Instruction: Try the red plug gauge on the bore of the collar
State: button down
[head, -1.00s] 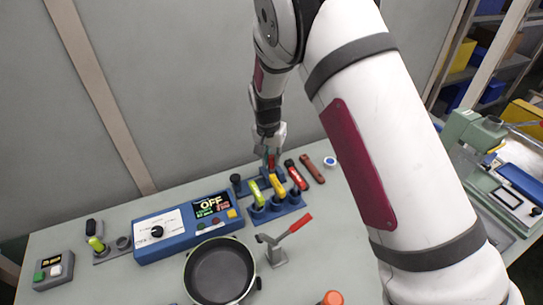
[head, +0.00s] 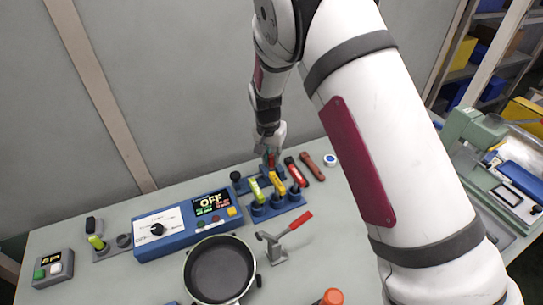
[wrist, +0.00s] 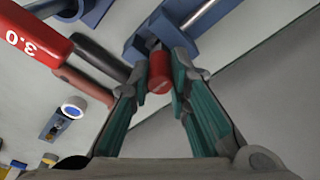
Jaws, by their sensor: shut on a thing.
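My gripper (wrist: 160,80) is shut on a small red cylinder (wrist: 159,73), whose round end faces the wrist camera between the teal fingers. In the head view my gripper (head: 270,153) is low at the back of the table, over a blue fixture (wrist: 140,45). The red cylinder is at this fixture; I cannot tell how they join. A red handle marked 3.0 (wrist: 32,36) lies to the left in the wrist view; the red plug gauge (head: 295,172) leans at the right of the blue rack in the head view. I cannot make out the collar or its bore.
Green (head: 257,190) and yellow (head: 277,184) handles stand in the blue rack (head: 285,210). A control box (head: 185,228) reading OFF, a pan (head: 220,270) and a red-handled lever (head: 285,240) are nearby. A brown bar (head: 312,166) and a white-blue disc (head: 330,160) lie right of the rack.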

jog(key=shift+f, duration=0.4)
dwell(1.0)
jog(key=shift+r+p, duration=0.8)
jog(key=shift+r, duration=2.7)
